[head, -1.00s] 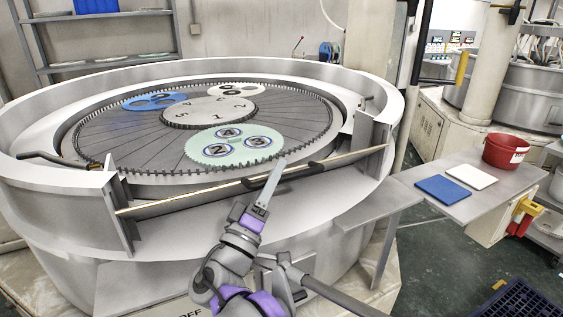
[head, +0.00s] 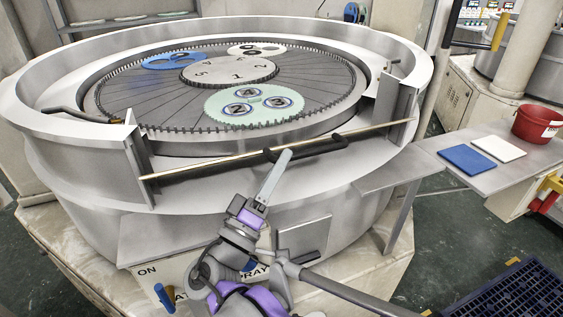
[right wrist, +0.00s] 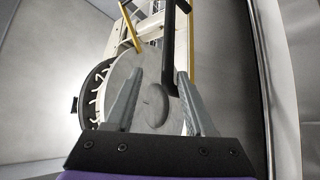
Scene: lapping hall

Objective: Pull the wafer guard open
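The wafer guard (head: 215,168) is a long, low panel with a pale gold top edge, standing between two upright grey plates at the front of the round lapping machine. Its dark handle (head: 322,146) sits near the middle of the panel. My right gripper (head: 285,157) reaches up from below to the left part of this handle. In the right wrist view the fingers (right wrist: 158,95) are spread apart, with a dark bar (right wrist: 168,45), seemingly the handle, between them in the picture. I cannot tell whether they touch it. My left gripper is in neither view.
The machine's grey rim (head: 75,122) surrounds a toothed plate with blue, white and green carriers. At right a side shelf (head: 430,180) holds a blue pad (head: 467,159), a white pad (head: 498,148) and a red bucket (head: 536,124). A dark crate (head: 515,300) stands lower right.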

